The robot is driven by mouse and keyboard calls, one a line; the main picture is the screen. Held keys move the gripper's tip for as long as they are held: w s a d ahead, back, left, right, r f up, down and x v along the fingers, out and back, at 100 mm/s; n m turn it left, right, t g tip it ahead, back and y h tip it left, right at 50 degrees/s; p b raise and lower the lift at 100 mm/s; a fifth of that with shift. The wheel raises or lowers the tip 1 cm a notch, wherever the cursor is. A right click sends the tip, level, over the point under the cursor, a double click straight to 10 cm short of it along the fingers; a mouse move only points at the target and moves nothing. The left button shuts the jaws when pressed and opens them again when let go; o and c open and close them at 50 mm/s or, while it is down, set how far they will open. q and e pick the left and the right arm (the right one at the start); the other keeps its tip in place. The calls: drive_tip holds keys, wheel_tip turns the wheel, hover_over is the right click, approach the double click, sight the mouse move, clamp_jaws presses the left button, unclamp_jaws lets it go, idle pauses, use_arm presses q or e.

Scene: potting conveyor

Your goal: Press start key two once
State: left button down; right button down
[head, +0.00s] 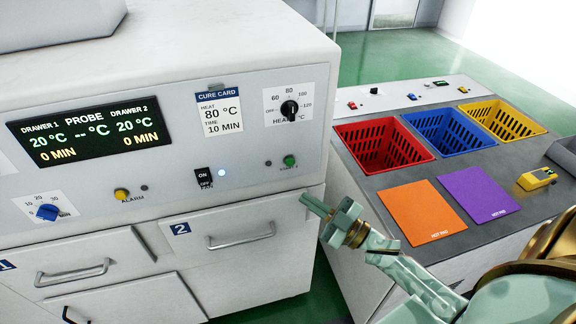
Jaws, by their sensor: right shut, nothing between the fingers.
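The machine's front panel (240,160) faces me. A green round key (290,160) sits at its lower right, with a small label under it that is too small to read surely; it appears to be start key two. A small dark lamp (268,163) is just left of it. My right gripper (306,199) is shut and empty, below and slightly right of the green key, pointing left. It looks apart from the key, in front of the right end of drawer 2 (218,228). My left gripper is not in view.
On the panel are a display (90,128), a blue timer knob (47,212), a yellow alarm button (121,195), a lit power switch (203,177) and a heat knob (289,109). A side bench (372,187) at right holds red, blue and yellow baskets and coloured pads.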

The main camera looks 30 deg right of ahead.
drive_tip(key=shift+s+a+r, duration=0.1)
drive_tip(key=shift+r, duration=0.3)
drive_tip(key=b, duration=0.4)
approach(290, 162)
drive_tip(key=w+a+r, duration=0.1)
drive_tip(key=w+a, duration=0.3)
drive_tip(key=shift+a+r, duration=0.2)
drive_tip(key=shift+r, duration=0.15)
drive_tip(key=shift+w, duration=0.1)
idle(1.4)
drive_tip(key=shift+w+d, duration=0.1)
drive_tip(key=shift+w, duration=0.25)
